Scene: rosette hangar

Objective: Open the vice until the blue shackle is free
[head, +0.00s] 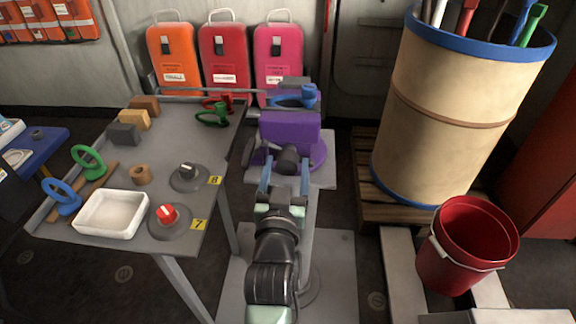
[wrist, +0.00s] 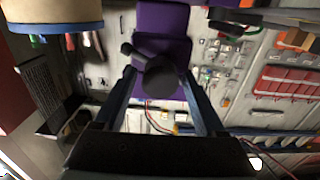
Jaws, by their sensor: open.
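The purple vice (head: 290,128) stands on a grey pedestal right of the grey table; its purple body also shows in the wrist view (wrist: 162,18). The blue shackle (head: 294,98) is at the vice's far side, behind the purple block. Its lower part is hidden, and I cannot see how tightly it is held. The vice's dark handle (head: 287,160) faces me; its round hub and knobbed bar show in the wrist view (wrist: 160,76). My gripper (head: 285,172) is open, its blue fingers on either side of the hub; in the wrist view (wrist: 160,92) I cannot tell contact.
The grey table (head: 140,180) at left holds a white tray (head: 110,214), two knobs, blocks and coloured rings. A large drum (head: 445,110) stands on a pallet at right, with a red bucket (head: 466,245) before it. Coloured cases (head: 226,55) line the back wall.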

